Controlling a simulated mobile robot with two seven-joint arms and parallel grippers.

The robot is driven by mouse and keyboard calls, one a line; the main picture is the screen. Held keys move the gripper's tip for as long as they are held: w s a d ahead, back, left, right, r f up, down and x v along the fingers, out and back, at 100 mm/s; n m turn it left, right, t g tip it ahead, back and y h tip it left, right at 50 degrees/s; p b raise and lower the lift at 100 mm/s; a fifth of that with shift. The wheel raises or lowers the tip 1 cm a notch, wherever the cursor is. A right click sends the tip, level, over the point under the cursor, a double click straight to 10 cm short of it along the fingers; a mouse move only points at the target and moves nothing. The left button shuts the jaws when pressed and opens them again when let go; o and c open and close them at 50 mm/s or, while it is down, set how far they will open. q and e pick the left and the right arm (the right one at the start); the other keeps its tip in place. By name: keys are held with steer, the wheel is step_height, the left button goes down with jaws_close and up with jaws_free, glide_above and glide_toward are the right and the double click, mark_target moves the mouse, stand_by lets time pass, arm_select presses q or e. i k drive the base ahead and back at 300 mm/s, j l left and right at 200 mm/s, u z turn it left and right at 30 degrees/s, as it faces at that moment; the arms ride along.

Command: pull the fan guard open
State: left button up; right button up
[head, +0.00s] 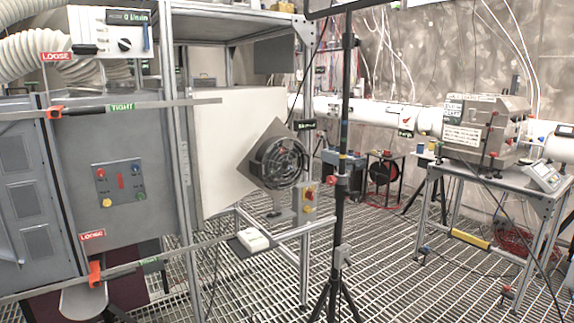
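The fan (268,152) is mounted on a grey diamond-shaped plate at the middle of the head view, beside a large white panel. Its round dark guard (282,163) has ring-shaped bars and sits over the front of the fan, toward the right. Some red shows behind the bars. I cannot tell from here whether the guard stands slightly off the plate, and no handle or latch is clear. Neither of my grippers is in view.
A black tripod pole (345,150) stands just right of the fan. A yellow-grey switch box (306,203) is below it, and a white box (253,240) rests on a rail. A grey cabinet (115,180) fills the left.

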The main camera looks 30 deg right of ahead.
mark_target(288, 166)
steer(key=i+l, duration=0.15)
steer(key=l, duration=0.2)
steer(key=i+l, duration=0.1)
steer(key=l, duration=0.25)
steer(key=i+l, duration=0.15)
steer(key=l, duration=0.2)
steer(key=i+l, duration=0.1)
steer(key=l, duration=0.25)
steer(key=i+l, duration=0.15)
steer(key=l, duration=0.2)
steer(key=i+l+u, duration=0.1)
steer(key=l, duration=0.25)
